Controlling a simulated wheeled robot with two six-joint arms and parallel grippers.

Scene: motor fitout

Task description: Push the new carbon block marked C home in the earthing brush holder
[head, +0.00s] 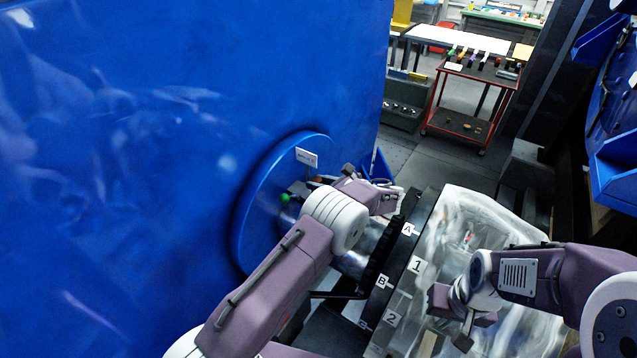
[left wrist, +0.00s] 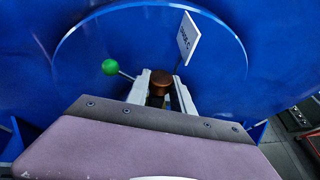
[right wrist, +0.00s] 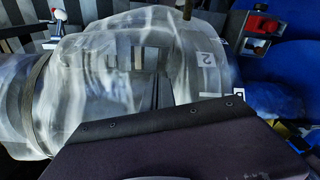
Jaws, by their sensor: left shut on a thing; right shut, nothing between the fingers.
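My left gripper (left wrist: 162,88) is in front of the blue round flange (head: 262,215), its pale fingers on either side of a copper-brown, round-topped piece (left wrist: 160,78). It is shut on this piece. The part below it is dark and partly hidden by the gripper. No letter C shows on it, so I cannot tell if it is the carbon block or part of the holder. A green ball lever (left wrist: 110,67) is left of the fingers, and a white label plate (left wrist: 187,38) stands above right. My right gripper (right wrist: 158,92) is shut and empty, over the clear cover.
The clear cover (head: 470,225) lies right of a dark strip with letter tags (head: 407,230) and number tags (head: 416,265). A large blue housing (head: 150,130) fills the left. A red trolley (head: 470,95) and benches stand behind. Blue bins (head: 610,185) are far right.

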